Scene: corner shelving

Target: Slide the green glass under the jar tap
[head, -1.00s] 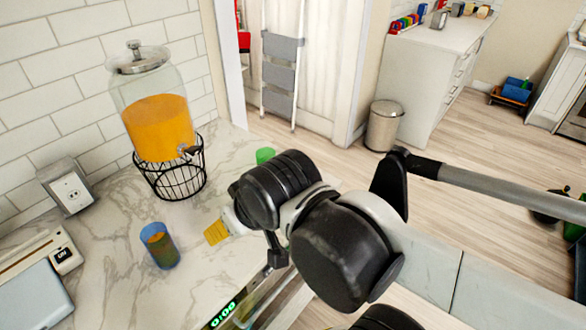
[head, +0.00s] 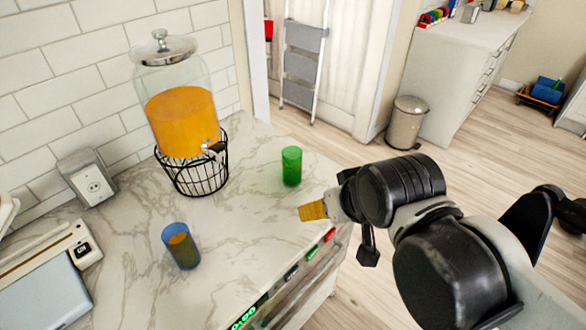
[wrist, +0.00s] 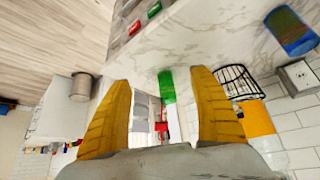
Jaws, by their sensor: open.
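The green glass (head: 291,166) stands upright on the marble counter, to the right of the jar. The glass jar (head: 181,118) holds orange drink and sits on a black wire stand (head: 196,176). Its tap (head: 212,147) points out to the right side of the jar. My gripper (head: 312,211) is near the counter's edge, in front of the green glass and apart from it. In the wrist view my gripper (wrist: 163,110) is open and empty. The green glass (wrist: 167,87) shows between its two yellow fingers, farther off.
A blue glass (head: 181,246) with some orange in it stands on the counter in front of the jar. A wall outlet (head: 92,185) and a blue-grey appliance (head: 45,285) are at the left. The counter between the jar stand and the green glass is clear.

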